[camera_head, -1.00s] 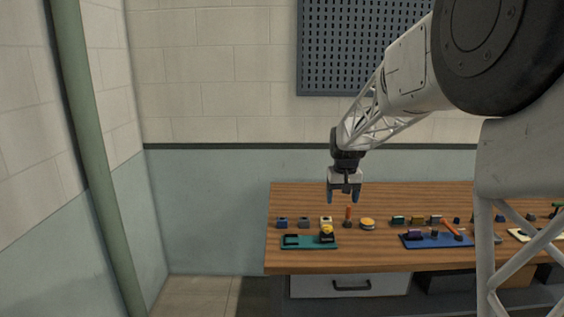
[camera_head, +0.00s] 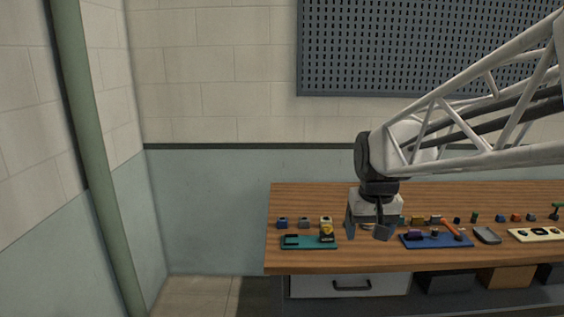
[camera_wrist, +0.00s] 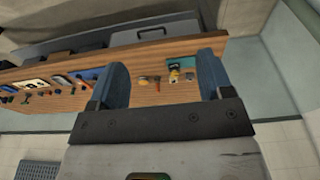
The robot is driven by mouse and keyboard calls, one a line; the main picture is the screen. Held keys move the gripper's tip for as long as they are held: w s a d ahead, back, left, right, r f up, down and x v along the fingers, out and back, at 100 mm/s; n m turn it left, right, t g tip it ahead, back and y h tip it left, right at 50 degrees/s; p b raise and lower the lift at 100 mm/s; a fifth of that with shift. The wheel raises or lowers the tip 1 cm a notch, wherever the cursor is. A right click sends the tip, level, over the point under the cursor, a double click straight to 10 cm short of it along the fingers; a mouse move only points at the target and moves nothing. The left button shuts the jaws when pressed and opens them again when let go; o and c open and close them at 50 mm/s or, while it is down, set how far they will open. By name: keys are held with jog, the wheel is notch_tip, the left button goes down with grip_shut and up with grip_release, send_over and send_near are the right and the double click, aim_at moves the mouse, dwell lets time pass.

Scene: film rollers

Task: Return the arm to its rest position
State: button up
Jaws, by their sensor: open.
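My gripper (camera_head: 367,222) hangs in front of the wooden bench, its two fingers spread and nothing between them. In the wrist view my gripper (camera_wrist: 160,75) shows two blue-grey fingers well apart. The bench (camera_head: 310,196) lies beyond it and also shows in the wrist view (camera_wrist: 130,99). In the head view my gripper hides part of the bench top between the teal tray and the blue tray.
A teal tray (camera_head: 296,242) with a yellow-and-black item stands at the bench's left. A blue tray (camera_head: 447,242) holds several small parts. A cream tray (camera_head: 520,235) is at right. Small blocks line the bench. A pegboard (camera_head: 400,60) hangs behind; a green pipe (camera_head: 92,150) stands at left.

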jog(key=s+f, duration=0.2)
jog(key=s, duration=0.8)
jog(key=s+f, duration=0.3)
jog(key=s, duration=0.8)
jog(key=shift+s+t, duration=0.25)
jog(key=shift+t, duration=0.15)
